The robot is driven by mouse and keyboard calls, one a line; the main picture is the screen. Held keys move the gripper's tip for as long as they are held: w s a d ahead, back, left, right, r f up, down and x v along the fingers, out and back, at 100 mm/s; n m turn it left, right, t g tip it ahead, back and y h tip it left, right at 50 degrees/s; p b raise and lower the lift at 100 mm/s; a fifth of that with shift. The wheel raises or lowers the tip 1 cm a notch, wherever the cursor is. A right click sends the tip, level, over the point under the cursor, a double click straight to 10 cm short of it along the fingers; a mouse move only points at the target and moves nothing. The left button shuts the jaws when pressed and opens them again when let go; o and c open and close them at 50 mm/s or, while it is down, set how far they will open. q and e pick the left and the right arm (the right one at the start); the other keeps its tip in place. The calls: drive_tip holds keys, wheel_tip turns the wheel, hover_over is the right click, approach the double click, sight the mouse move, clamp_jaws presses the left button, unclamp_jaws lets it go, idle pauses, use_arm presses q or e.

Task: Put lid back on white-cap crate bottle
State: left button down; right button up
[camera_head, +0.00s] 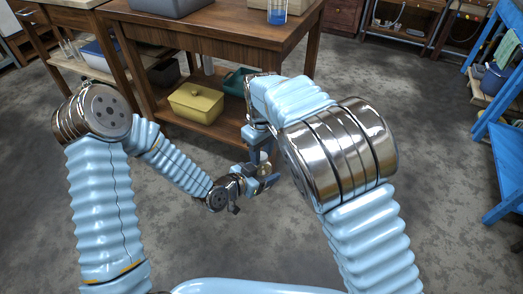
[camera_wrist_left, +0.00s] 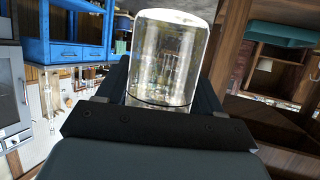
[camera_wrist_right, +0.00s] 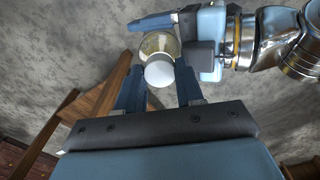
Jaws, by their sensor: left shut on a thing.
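A clear glass bottle (camera_wrist_left: 165,55) with yellowish tints fills the space between my left gripper's fingers in the left wrist view. My left gripper (camera_head: 262,180) is shut on it, above the floor in front of the table. In the right wrist view the bottle (camera_wrist_right: 160,43) lies behind a round white lid (camera_wrist_right: 159,73). I cannot tell whether the lid is seated on the neck or only in line with it. My right gripper (camera_wrist_right: 160,80) has its fingers apart, one on each side of the lid, with narrow gaps showing. In the head view the right gripper (camera_head: 262,155) is close above the left one.
A wooden table (camera_head: 215,35) stands ahead, with a grey bin (camera_head: 170,7) and a blue-liquid beaker (camera_head: 277,12) on top. A yellow box (camera_head: 196,103) sits on its lower shelf. A blue shelf rack (camera_head: 500,130) stands at right. The floor around my arms is clear.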

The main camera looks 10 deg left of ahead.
clamp_jaws()
drive_tip(key=m, duration=0.6)
drive_tip(key=shift+m, duration=0.4)
drive_tip(key=m, duration=0.4)
drive_tip(key=shift+m, duration=0.4)
drive_tip(key=o, duration=0.7)
unclamp_jaws()
drive_tip(key=shift+c, duration=0.2)
wheel_tip(320, 180, up, 12)
